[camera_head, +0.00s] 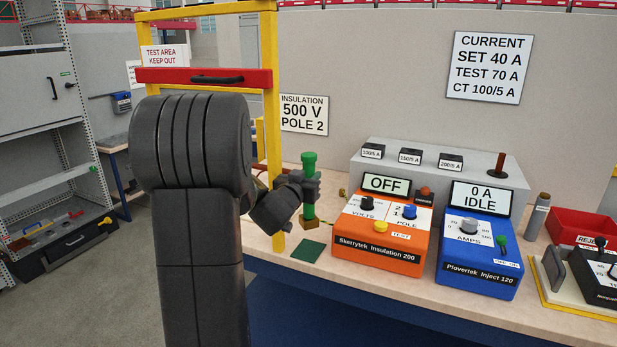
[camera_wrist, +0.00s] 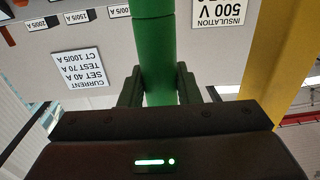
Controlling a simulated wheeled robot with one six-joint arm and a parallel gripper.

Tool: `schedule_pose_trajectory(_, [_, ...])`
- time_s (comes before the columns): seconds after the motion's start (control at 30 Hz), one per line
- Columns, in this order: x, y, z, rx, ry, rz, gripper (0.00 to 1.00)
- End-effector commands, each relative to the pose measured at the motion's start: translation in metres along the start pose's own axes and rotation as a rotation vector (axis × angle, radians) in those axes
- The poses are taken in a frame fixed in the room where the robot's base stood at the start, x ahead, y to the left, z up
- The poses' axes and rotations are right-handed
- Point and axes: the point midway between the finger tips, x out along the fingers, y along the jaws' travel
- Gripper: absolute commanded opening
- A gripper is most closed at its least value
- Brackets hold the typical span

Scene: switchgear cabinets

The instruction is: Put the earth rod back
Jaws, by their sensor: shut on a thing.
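The earth rod (camera_head: 309,209) is a green upright rod with a wider green top and a brass-coloured block at its lower end. My gripper (camera_head: 308,186) is shut around the rod's middle. In the wrist view the green rod (camera_wrist: 157,60) stands between both dark fingers of my gripper (camera_wrist: 158,88). A dark green square (camera_head: 308,251) lies on the bench, just below the rod's lower end in the head view. I cannot tell whether the brass end touches the bench or hangs above it.
An orange insulation tester (camera_head: 378,255) reading OFF stands right of the rod. A blue injection set (camera_head: 478,275) reading 0 A IDLE is beside it, with a grey box (camera_head: 430,170) behind. A yellow frame (camera_head: 272,130) with a red bar (camera_head: 204,78) stands left of the rod.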

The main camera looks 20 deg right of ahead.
Motion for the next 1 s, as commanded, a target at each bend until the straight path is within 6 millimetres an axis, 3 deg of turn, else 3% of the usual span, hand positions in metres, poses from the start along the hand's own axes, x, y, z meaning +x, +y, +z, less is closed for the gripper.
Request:
schedule_pose_trajectory(0.07, [-0.002,0.0,-0.003,0.0,0.004,0.0,0.0])
schedule_pose_trajectory(0.6, [-0.001,0.0,0.039,-0.001,0.003,0.0,0.0])
schedule_pose_trajectory(1.0, [-0.001,0.0,0.043,0.0,0.003,0.0,0.0])
